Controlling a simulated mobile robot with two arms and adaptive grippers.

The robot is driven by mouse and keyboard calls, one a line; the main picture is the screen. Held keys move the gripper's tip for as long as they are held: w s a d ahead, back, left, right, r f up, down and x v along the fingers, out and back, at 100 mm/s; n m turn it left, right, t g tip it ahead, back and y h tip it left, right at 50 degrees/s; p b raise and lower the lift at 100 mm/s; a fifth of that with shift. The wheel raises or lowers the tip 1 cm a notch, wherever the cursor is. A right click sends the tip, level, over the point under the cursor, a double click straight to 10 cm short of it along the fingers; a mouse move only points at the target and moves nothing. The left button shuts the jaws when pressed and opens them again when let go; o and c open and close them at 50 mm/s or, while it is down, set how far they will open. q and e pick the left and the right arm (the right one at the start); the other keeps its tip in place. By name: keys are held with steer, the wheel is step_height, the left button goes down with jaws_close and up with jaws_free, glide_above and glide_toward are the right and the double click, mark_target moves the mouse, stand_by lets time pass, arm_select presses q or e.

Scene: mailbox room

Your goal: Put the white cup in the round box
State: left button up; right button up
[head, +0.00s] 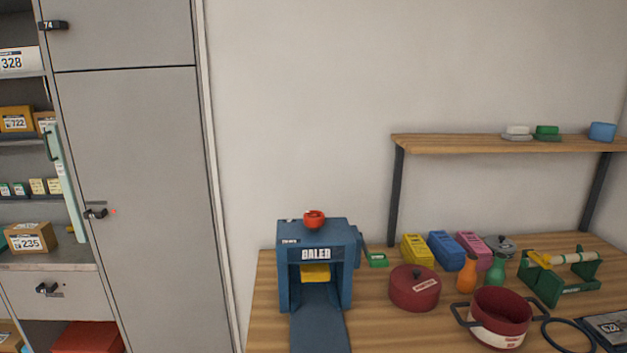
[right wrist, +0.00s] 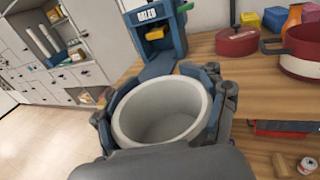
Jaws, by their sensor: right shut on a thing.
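The white cup (right wrist: 163,128) fills the middle of the right wrist view, its empty inside facing the camera. My right gripper (right wrist: 164,92) is shut around it, a finger on each side, above the floor near the table's edge. A dark red round lidded box (head: 414,289) stands on the table, right of the blue machine; it also shows at the top of the right wrist view (right wrist: 237,42). It seems closed by its lid. I cannot tell if it is the task's round box. Neither gripper shows in the head view, and my left gripper is out of sight.
A blue machine (head: 330,255) stands on the wooden table's left. A two-handled red pot (head: 499,318) is right of the lidded box. Yellow, blue and pink boxes, an orange bottle (head: 467,275) and a green one stand behind. A shelf (head: 455,146) hangs above.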

steer(key=shift+s+a, duration=0.2)
steer(key=shift+s, duration=0.05)
steer(key=shift+s+a+f+m+t+h, duration=0.1)
steer(key=shift+s+a+m+t+h, duration=0.3)
steer(key=shift+h, duration=0.2)
steer(key=shift+a, duration=0.1)
steer(key=shift+s+a+f+h, duration=0.1)
steer(key=shift+s+a+h, duration=0.15)
steer(key=shift+s+h, duration=0.1)
steer(key=s+h, duration=0.1)
steer(key=s+a+f+m, duration=0.1)
steer(key=s+a+m+h, duration=0.1)
steer(key=s, duration=0.1)
steer(key=shift+f+t+h, duration=0.3)
steer(key=shift+f+h, duration=0.05)
steer(key=m+h, duration=0.1)
steer(key=r+h, duration=0.1)
steer(key=shift+w+m+h, duration=0.4)
